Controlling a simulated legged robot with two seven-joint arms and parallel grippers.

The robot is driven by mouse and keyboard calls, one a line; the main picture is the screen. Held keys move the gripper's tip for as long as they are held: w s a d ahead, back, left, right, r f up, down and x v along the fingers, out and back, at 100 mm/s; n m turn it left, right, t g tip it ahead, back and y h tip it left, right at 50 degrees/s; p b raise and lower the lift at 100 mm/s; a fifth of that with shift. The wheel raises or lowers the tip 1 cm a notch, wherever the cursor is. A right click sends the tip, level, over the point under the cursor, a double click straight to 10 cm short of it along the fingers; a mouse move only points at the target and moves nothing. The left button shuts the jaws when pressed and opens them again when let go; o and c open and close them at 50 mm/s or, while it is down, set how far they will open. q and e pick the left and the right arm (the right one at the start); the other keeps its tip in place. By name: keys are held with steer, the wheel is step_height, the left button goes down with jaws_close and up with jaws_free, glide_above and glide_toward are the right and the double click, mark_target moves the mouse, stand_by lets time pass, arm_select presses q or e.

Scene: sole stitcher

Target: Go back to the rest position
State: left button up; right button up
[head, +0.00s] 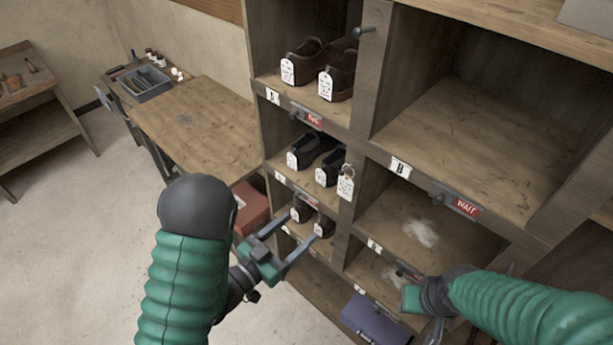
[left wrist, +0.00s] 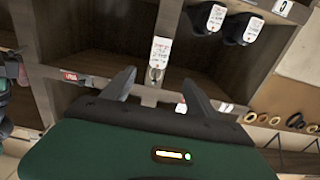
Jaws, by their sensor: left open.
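My left gripper (head: 298,229) is open and empty, in front of the lower left cubbies of the shelf. In the left wrist view its two dark fingers (left wrist: 158,90) are spread apart with nothing held between them. My right gripper (head: 424,304) is at the lower right, in front of the lower right cubbies; its fingers are mostly hidden, so I cannot tell how they stand. A white tag (head: 346,186) with a ring hangs on the shelf divider; what looks like the same tag shows beyond the fingers in the left wrist view (left wrist: 160,51).
The wooden shelf (head: 369,70) holds brown shoes (head: 338,82) above and black shoes (head: 314,150) below, with white tags. The upper right cubby (head: 465,135) is empty. A workbench (head: 200,125) with a grey tray (head: 146,85) stands left. Open floor (head: 70,240) lies left.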

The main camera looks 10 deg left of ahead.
arm_select(q)
steer(key=w+a+f+n+g+y+b, duration=0.1)
steer(key=a+f+n+g+y+b, duration=0.1)
steer(key=a+f+y+b, duration=0.45)
steer(key=w+a+f+n+g+y+b, duration=0.15)
steer(key=f+b, duration=0.25)
steer(key=f, duration=0.5)
steer(key=s+a+f+n+g+y+b, duration=0.1)
steer(key=s+f+n+g+b, duration=0.1)
steer(key=s, duration=0.5)
steer(key=s+a+f+n+g+y+b, duration=0.1)
steer(key=s+a+f+g+b, duration=0.1)
steer(key=s+f+g+b, duration=0.3)
steer(key=s+g+b, duration=0.1)
steer(key=s, duration=0.2)
steer(key=shift+s+a+f+n+y, duration=0.15)
steer(key=shift+s+f+n+y, duration=0.1)
steer(key=shift+s+n+y, duration=0.1)
steer(key=shift+g, duration=0.25)
